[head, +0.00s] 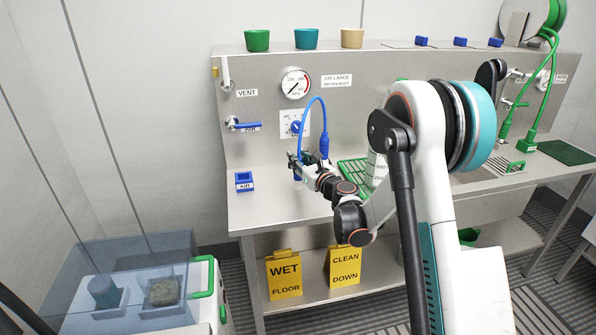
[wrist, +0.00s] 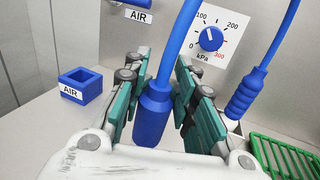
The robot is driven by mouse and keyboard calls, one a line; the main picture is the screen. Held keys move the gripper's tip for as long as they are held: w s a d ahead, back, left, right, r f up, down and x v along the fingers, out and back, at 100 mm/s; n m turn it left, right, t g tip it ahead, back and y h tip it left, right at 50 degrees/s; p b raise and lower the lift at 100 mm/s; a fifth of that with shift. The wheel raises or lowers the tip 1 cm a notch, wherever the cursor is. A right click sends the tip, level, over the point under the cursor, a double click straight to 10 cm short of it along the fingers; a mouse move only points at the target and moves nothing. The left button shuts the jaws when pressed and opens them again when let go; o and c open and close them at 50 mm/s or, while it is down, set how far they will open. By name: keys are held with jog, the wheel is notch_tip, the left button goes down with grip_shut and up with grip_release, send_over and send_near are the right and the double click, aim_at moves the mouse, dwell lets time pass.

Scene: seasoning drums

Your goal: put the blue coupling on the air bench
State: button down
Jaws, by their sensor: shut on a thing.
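The blue coupling (wrist: 152,112) hangs at the lower end of a blue hose between the two teal-and-grey fingers of my gripper (wrist: 162,82). My gripper is shut on it, with the coupling upright, slightly tilted. In the head view my gripper (head: 298,164) is over the air bench (head: 268,210), in front of its back panel; the coupling is mostly hidden there by the fingers. A square blue holder labelled AIR (head: 244,181) stands on the bench, left of my gripper. It also shows in the wrist view (wrist: 80,90), with an open top and apart from the coupling.
The blue hose (head: 312,101) arcs to a thick blue fitting (head: 323,146) right of my gripper. A green rack (wrist: 285,155) lies on the right. The panel carries a pressure knob (wrist: 210,38) and a blue valve handle (head: 245,126). Bare bench surrounds the holder.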

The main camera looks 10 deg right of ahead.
jog(key=shift+f+b, duration=0.5)
jog(key=shift+f, duration=1.2)
jog(key=shift+f, duration=0.15)
jog(key=c, duration=1.3)
grip_release()
